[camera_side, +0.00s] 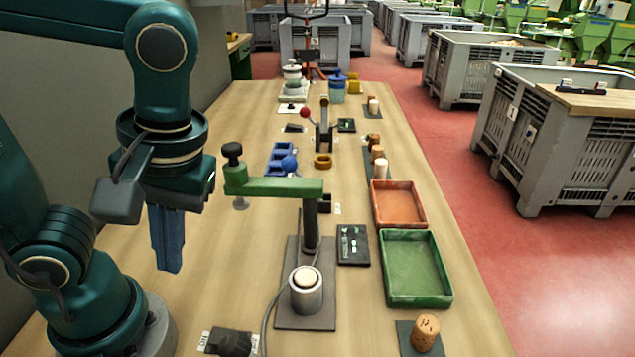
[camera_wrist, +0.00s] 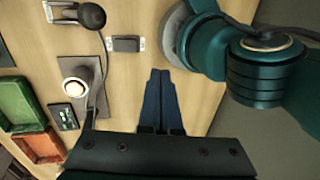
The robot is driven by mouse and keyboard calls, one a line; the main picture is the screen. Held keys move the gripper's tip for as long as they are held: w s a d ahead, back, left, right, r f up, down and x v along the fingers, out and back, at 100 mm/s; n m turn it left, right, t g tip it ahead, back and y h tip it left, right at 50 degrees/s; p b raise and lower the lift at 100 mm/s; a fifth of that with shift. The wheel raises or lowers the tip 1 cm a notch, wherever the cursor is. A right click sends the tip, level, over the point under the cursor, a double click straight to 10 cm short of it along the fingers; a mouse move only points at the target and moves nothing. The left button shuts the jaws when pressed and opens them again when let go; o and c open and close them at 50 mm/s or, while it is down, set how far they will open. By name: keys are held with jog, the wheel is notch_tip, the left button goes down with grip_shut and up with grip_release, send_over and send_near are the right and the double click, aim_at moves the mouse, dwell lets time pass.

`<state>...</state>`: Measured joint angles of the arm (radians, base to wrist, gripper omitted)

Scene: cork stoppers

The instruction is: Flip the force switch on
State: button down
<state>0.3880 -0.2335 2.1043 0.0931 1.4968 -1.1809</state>
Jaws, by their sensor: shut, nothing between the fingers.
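A dark switch (camera_side: 230,343) sits on the bench at the bottom edge of the side view, partly cut off, with a white label reading ON at its left. What looks like the same switch (camera_wrist: 126,44) shows whole in the wrist view, a small dark block between two white labels. Its lever position is too small to tell. My gripper (camera_side: 168,270) is shut and empty, its blue fingers pointing down above the bench, left of the green-armed stand and apart from the switch. In the wrist view the fingertips (camera_wrist: 160,72) are below and right of the switch.
A green-armed press (camera_side: 275,187) stands on a dark plate with a cup and pale stopper (camera_side: 306,280). A green tray (camera_side: 416,268), an orange tray (camera_side: 398,205) and a cork (camera_side: 425,333) are at right. A round dark knob (camera_wrist: 91,15) is near the switch. Bare bench lies below my fingers.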

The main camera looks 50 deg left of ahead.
aim_at(218, 334)
jog(key=w+d, duration=0.3)
jog(key=w, duration=0.1)
jog(key=shift+d+r, duration=0.15)
jog(key=shift+d, duration=0.25)
jog(key=x, duration=1.4)
jog(key=shift+w+d, duration=0.2)
jog(key=shift+w, duration=0.05)
jog(key=shift+s+a+f, duration=0.15)
jog(key=shift+f, duration=0.3)
